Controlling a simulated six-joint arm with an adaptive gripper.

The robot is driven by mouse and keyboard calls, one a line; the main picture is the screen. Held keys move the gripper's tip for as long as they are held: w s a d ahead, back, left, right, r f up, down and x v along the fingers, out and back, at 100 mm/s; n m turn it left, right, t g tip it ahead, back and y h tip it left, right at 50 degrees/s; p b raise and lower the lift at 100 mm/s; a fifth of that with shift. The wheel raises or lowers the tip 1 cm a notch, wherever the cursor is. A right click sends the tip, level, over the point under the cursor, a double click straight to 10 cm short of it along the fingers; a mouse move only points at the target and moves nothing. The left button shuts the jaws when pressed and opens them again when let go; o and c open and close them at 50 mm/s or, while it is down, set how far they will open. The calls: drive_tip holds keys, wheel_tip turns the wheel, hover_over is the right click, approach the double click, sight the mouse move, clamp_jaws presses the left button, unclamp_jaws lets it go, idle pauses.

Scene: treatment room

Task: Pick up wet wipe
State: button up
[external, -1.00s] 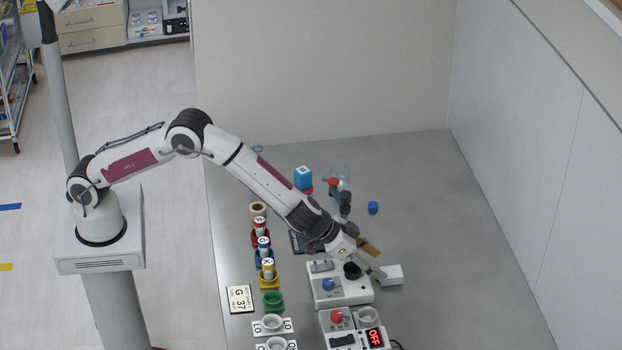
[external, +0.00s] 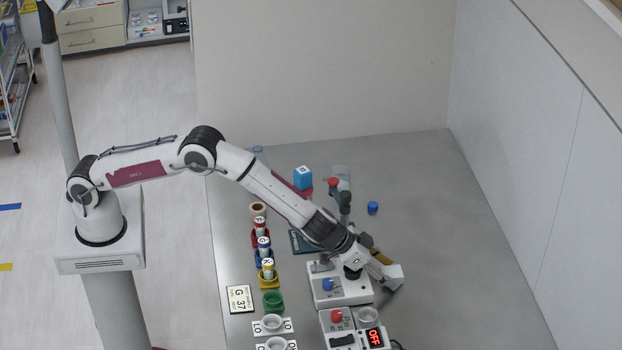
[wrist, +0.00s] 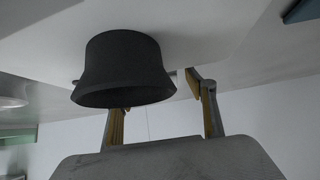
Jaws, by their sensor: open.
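In the wrist view my open fingers (wrist: 161,108) with yellow pads stand apart. No wet wipe can be made out clearly between them.
The white device with a blue knob (external: 328,284) stands directly under my wrist. A black flared knob (wrist: 122,68) fills much of the wrist view. Another device with a red knob (external: 337,316) is in front. A blue cap (external: 373,208) lies behind. The table's right side is clear.

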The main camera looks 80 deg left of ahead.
sight(388, 273)
idle(0.3)
drive_tip(key=c, duration=0.9)
drive_tip(key=shift+r, duration=0.1)
wheel_tip(388, 273, up, 18)
idle(0.5)
idle(0.4)
